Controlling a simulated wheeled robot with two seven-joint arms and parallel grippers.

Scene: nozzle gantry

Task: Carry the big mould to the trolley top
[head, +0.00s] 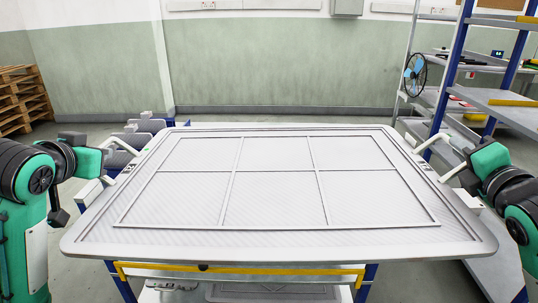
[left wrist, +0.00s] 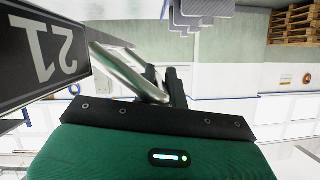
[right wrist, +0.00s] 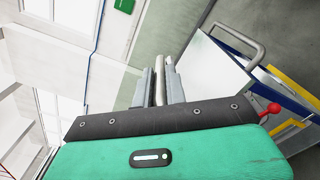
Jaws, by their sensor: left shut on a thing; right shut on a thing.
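The big mould (head: 272,236) is a wide pale grey panel with rounded corners and a raised grid of several cells. It fills the middle of the head view and looks about level. My left gripper (head: 108,148) is shut on the pale handle at its left edge; in the left wrist view the bar (left wrist: 128,70) runs between the fingers. My right gripper (head: 460,172) is shut on the handle at the right edge; that bar (right wrist: 159,82) shows between the fingers in the right wrist view. The mould hides most of what is beneath, so I cannot tell whether it rests on anything.
A blue-legged frame with a yellow front strip (head: 300,271) shows under the mould's near edge. Blue-posted shelving (head: 453,65) with a black reel (head: 415,75) stands at right. Wooden pallets (head: 22,95) are at far left. Floor is clear toward the back wall.

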